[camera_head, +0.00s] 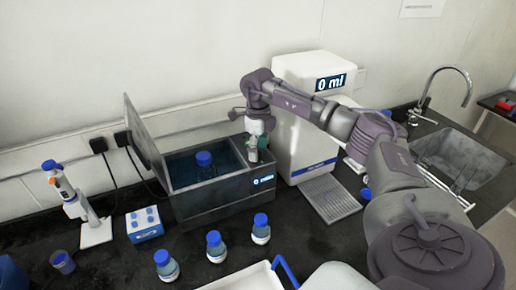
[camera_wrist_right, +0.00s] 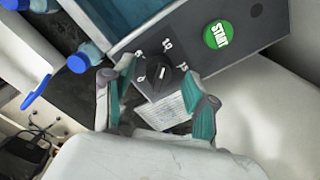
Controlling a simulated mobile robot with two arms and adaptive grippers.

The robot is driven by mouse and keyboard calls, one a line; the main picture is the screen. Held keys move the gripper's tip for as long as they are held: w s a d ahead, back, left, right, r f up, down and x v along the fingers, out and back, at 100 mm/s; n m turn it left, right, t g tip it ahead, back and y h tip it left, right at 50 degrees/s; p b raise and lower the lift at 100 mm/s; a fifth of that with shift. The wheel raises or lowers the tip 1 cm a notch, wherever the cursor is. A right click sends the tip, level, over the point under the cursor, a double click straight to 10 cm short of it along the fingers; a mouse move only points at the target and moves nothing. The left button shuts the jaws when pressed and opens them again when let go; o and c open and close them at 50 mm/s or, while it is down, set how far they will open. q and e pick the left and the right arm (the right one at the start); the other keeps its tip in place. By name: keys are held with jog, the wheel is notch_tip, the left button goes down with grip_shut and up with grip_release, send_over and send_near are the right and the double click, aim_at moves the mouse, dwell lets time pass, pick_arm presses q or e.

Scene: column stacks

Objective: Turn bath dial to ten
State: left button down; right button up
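The water bath (camera_head: 225,200) is a dark grey box with its lid raised at the left, and a blue-capped bottle (camera_head: 205,163) stands in its water. Its small display (camera_head: 263,180) seems to read 0 min. In the right wrist view, the black bath dial (camera_wrist_right: 160,82) is ringed by 0, 5, 10 and 15. A white line marks the dial, but I cannot tell which number it points to. My right gripper (camera_wrist_right: 161,72) has its teal fingers spread on either side of the dial, with gaps visible. In the head view, my right gripper (camera_head: 257,148) covers the dial. My left gripper is not in view.
A green START button (camera_wrist_right: 217,34) is beside the dial. A white dispenser (camera_head: 305,140) reading 0 ml stands close right of the bath. Several blue-capped bottles (camera_head: 214,246) stand in front. A pipette stand (camera_head: 95,230) is at left and a sink (camera_head: 460,155) at right.

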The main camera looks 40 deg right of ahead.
jog(key=shift+r, duration=0.1)
notch_tip(320, 180, up, 12)
dwell(0.5)
dwell(0.5)
